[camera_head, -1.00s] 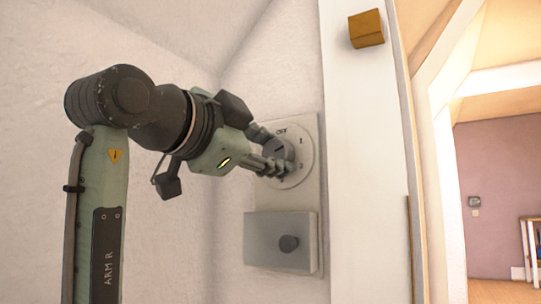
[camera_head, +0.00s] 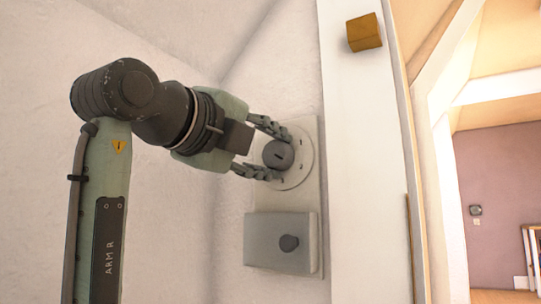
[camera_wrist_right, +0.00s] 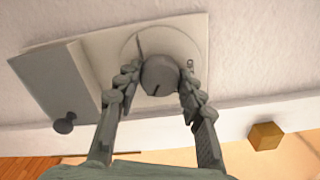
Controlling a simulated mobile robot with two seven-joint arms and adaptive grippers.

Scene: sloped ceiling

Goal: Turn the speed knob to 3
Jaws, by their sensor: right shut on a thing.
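The speed knob (camera_head: 277,155) is a round grey knob with a dark pointer mark, on a pale round dial (camera_head: 304,150) on a wall panel. My right gripper (camera_head: 281,154) has one finger above and one below the knob and is shut on it. In the right wrist view, the knob (camera_wrist_right: 160,76) sits between the two fingertips (camera_wrist_right: 160,82), its dark mark towards the gripper. A small mark, perhaps a 2, shows on the dial right of the knob. The other dial markings are hidden or too small to read. My left gripper is not in view.
Below the dial, a grey box (camera_head: 262,253) with a small dark knob (camera_head: 289,243) juts from the panel (camera_head: 313,195). An orange-brown block (camera_head: 364,32) is on the white post to the right. An opening at the far right shows another room.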

